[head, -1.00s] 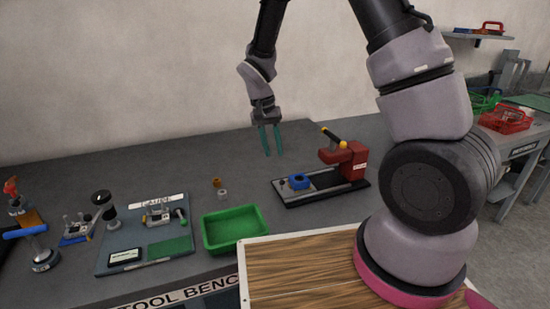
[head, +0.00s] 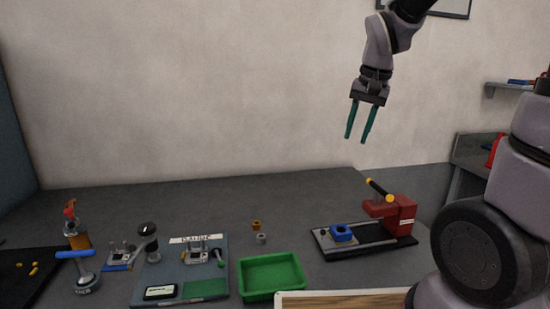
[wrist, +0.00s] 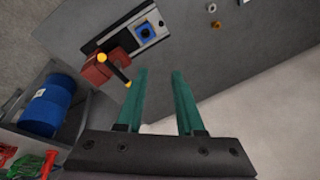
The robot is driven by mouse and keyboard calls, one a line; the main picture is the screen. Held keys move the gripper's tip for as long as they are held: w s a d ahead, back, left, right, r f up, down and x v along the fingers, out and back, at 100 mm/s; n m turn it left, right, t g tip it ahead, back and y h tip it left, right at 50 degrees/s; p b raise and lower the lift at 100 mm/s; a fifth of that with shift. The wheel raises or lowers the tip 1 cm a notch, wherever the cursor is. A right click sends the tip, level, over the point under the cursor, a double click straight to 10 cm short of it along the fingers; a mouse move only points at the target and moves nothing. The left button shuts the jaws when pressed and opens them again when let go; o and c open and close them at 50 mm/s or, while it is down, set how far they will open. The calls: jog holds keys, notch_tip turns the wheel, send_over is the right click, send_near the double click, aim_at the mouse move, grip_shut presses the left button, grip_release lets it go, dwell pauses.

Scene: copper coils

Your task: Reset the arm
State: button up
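My gripper (head: 360,121) hangs high above the back of the grey bench in the head view, its two green fingers pointing down. The fingers stand apart with nothing between them. In the wrist view the gripper (wrist: 159,72) also shows open and empty, with bench surface and pale wall beyond the fingers. The red press (head: 392,213) with its yellow-tipped black handle stands on a dark base below and a little right of the gripper, clear of it. A blue block (head: 342,233) sits on that base.
A green tray (head: 272,291) stands at the bench front. Left of it are a gauge board (head: 158,278) and a blue-handled tool (head: 74,254). A copper-coloured ring (head: 256,225) and a grey ring (head: 262,238) lie behind the tray. A blue barrel (wrist: 47,105) shows in the wrist view.

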jog(key=s+d+r+t, duration=0.4)
jog(key=s+r, duration=0.5)
jog(key=s, duration=0.3)
jog(key=shift+d+y, duration=0.15)
jog(key=shift+y, duration=0.25)
